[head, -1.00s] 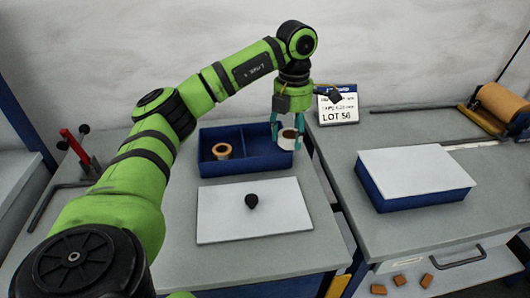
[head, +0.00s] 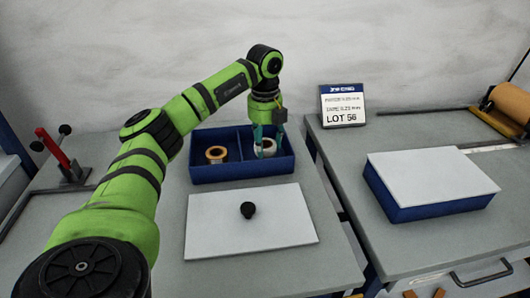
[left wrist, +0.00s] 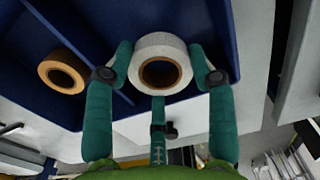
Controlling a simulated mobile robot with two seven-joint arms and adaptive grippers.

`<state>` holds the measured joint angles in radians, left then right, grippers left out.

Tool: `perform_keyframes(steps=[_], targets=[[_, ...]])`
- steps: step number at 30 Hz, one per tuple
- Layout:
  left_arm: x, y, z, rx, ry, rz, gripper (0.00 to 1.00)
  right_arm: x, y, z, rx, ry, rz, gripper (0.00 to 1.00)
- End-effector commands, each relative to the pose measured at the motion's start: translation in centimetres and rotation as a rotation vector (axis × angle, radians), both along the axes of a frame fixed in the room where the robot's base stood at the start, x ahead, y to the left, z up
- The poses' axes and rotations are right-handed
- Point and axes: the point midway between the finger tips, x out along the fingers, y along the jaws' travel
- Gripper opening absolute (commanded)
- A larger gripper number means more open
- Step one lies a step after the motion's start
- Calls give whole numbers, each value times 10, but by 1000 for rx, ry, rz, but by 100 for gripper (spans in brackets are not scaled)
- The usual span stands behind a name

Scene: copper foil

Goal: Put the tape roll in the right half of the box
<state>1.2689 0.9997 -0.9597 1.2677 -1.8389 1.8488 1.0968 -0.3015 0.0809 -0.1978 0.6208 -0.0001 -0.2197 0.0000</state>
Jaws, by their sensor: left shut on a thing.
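The white tape roll (head: 265,148) is in my left gripper (head: 267,140), whose teal fingers are shut on it from both sides. It is in the right half of the open blue box (head: 240,172); I cannot tell whether it touches the floor. In the left wrist view the roll (left wrist: 161,48) sits between the fingertips (left wrist: 158,72), close to a box wall. A brown-orange tape roll (head: 216,154) lies in the left half, beyond the divider; it also shows in the left wrist view (left wrist: 63,71). My right gripper is out of view.
A white lid-like panel (head: 250,222) with a black knob (head: 248,210) lies before the box. On the right table stand a closed blue box with white lid (head: 430,180) and a LOT 56 sign (head: 342,105). A red clamp-like tool (head: 58,152) stands left.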

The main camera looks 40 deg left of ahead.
Motion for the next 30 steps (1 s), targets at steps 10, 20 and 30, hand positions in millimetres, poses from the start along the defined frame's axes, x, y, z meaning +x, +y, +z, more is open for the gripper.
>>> perform_keyframes(steps=[10, 20, 30], targets=[[0, 0, -37, 1, -1, -1, 23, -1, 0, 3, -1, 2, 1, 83], [0, 0, -40, 1, 1, -2, 60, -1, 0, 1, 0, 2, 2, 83], [0, 0, -39, 0, 0, -2, 66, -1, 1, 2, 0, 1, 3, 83]])
